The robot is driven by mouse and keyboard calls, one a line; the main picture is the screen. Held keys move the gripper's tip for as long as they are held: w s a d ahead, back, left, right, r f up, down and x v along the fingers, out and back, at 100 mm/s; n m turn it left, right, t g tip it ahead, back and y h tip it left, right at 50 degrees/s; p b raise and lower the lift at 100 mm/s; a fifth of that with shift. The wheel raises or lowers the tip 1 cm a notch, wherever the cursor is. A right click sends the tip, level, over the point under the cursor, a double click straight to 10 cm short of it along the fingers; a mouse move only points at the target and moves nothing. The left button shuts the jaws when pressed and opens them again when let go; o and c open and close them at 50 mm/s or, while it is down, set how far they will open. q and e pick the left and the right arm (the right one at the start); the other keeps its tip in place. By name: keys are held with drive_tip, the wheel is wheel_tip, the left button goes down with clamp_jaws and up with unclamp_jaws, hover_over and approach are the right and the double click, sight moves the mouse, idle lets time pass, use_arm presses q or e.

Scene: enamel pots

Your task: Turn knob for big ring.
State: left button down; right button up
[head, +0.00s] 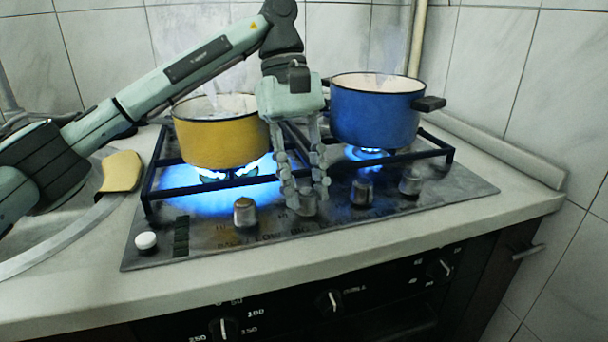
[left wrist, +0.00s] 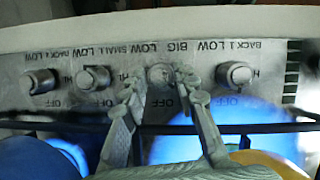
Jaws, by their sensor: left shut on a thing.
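The knob for the big ring (head: 306,206) sits in the front row of the hob panel, with the word BIG printed by it. It also shows in the left wrist view (left wrist: 160,75). My left gripper (head: 307,195) reaches down from above, its two fingers on either side of this knob and shut on it. In the left wrist view the fingertips (left wrist: 160,83) flank the knob closely. Blue flame burns under the yellow pot (head: 215,140) and under the blue pot (head: 374,118). My right gripper is not in view.
Other knobs stand close by: one to the left (head: 245,212) and two to the right (head: 362,191) (head: 410,182). A white button (head: 146,241) is at the panel's left. The dark pan support (head: 420,155) runs just behind the fingers. The front counter (head: 300,262) is clear.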

use_arm(q)
drive_tip(key=m+p, duration=0.1)
drive_tip(key=m, duration=0.1)
drive_tip(key=m+y+p, duration=0.1)
drive_tip(key=shift+d+r+m+y+p, duration=0.15)
drive_tip(key=shift+r+m+y+p, duration=0.15)
drive_tip(key=shift+m+p, duration=0.1)
drive_tip(key=m, duration=0.1)
drive_tip(key=m+y+p, duration=0.1)
drive_tip(key=m, duration=0.1)
drive_tip(key=shift+f+m+g, duration=0.2)
drive_tip(key=shift+m+g, duration=0.1)
drive_tip(key=shift+d+m+y, duration=0.1)
drive_tip(key=shift+m+y, duration=0.3)
drive_tip(key=shift+m, duration=0.3)
drive_tip(key=shift+m+y, duration=0.4)
drive_tip(key=shift+m, duration=0.5)
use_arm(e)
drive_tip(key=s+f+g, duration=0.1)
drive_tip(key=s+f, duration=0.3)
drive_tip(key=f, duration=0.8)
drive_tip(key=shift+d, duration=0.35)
use_arm(q)
drive_tip(key=shift+f+m, duration=0.1)
drive_tip(key=shift+m, duration=0.2)
drive_tip(key=c, duration=1.2)
unclamp_jaws()
drive_tip(key=shift+o, duration=0.2)
